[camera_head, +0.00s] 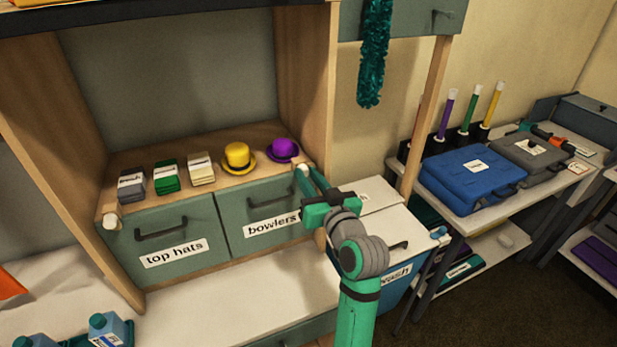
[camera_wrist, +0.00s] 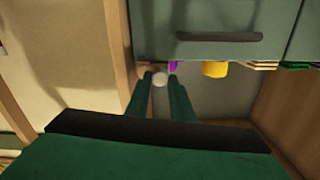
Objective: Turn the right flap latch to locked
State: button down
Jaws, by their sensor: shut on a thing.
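The right flap latch is a small pale knob (camera_head: 303,168) at the right front corner of the wooden shelf, beside the top of the "bowlers" drawer. My gripper (camera_head: 306,175) reaches it from the front right and is shut on it. A matching left latch (camera_head: 110,221) sits at the shelf's left front corner.
A yellow hat (camera_head: 238,156), a purple hat (camera_head: 283,150) and several small boxes stand on the shelf. Drawer handles (camera_head: 161,229) stick out below. A wooden post (camera_head: 427,115) and a blue bin (camera_head: 400,287) stand close to my arm. A blue case (camera_head: 473,178) lies farther right.

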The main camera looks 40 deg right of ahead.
jog(key=m, duration=0.4)
jog(key=shift+m, duration=0.3)
jog(key=m, duration=0.3)
jog(key=shift+d+m, duration=0.1)
jog(key=shift+m, duration=0.2)
jog(key=m, duration=0.4)
jog(key=shift+f, duration=0.1)
jog(key=shift+m, duration=1.8)
jog(key=shift+d+m, duration=0.1)
jog(key=shift+m, duration=0.2)
jog(key=shift+f, duration=0.1)
jog(key=c, duration=1.6)
grip_release()
jog(key=shift+o, duration=0.2)
